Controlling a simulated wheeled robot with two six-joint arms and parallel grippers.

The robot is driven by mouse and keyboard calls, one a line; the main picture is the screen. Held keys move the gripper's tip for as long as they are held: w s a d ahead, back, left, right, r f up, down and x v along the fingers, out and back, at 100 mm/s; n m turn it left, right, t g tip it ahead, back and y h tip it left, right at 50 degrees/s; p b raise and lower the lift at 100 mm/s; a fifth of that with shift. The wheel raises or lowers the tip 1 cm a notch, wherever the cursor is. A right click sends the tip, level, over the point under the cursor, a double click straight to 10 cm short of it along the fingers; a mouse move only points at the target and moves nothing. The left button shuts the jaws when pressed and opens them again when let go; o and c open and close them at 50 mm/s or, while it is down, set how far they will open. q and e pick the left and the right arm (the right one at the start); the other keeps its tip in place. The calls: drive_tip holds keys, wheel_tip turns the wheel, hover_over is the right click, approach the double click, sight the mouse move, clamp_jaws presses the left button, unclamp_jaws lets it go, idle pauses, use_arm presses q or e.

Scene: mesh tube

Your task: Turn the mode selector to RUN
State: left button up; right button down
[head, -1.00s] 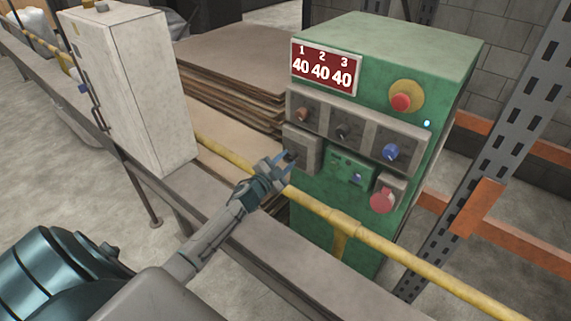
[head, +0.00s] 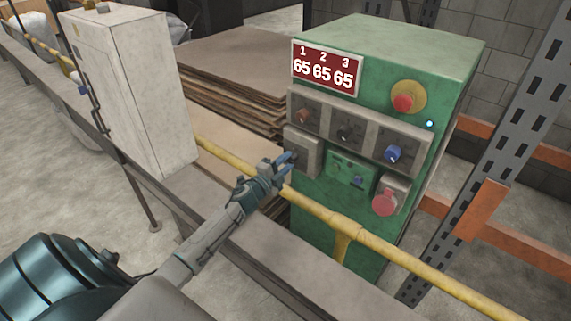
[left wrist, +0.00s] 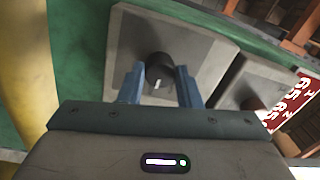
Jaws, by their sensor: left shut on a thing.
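The mode selector is a dark round knob with a white mark (left wrist: 158,72) on a grey square plate (left wrist: 195,40). The plate is also in the head view (head: 303,144), low on the left of the green cabinet's front; the knob there is hidden by my gripper. My left gripper (head: 290,160) is at the plate. In the left wrist view, its two blue fingers (left wrist: 160,85) are on either side of the knob, shut on it. I cannot read any RUN label. My right gripper is not in view.
The green cabinet (head: 400,50) carries a red display (head: 324,68) reading 65 65 65, a row of three knobs, a red mushroom button (head: 405,100) and a red round part (head: 384,202). A yellow rail (head: 400,258) runs in front. A pale cabinet (head: 140,90) stands left.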

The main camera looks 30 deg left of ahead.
use_arm(q)
drive_tip(key=shift+f, duration=0.1)
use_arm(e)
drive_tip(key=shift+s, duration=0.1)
use_arm(q)
drive_tip(key=o, duration=1)
drive_tip(key=shift+c, duration=0.2)
drive_tip(key=shift+s, duration=0.15)
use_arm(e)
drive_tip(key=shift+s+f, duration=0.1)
use_arm(q)
drive_tip(key=shift+s, duration=0.25)
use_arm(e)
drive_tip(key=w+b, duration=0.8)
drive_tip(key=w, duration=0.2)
use_arm(q)
drive_tip(key=s+b, duration=0.5)
drive_tip(key=s, duration=0.5)
drive_tip(key=shift+a+f+b, duration=0.25)
drive_tip(key=shift+a+b, duration=0.1)
drive_tip(key=shift+a, duration=0.05)
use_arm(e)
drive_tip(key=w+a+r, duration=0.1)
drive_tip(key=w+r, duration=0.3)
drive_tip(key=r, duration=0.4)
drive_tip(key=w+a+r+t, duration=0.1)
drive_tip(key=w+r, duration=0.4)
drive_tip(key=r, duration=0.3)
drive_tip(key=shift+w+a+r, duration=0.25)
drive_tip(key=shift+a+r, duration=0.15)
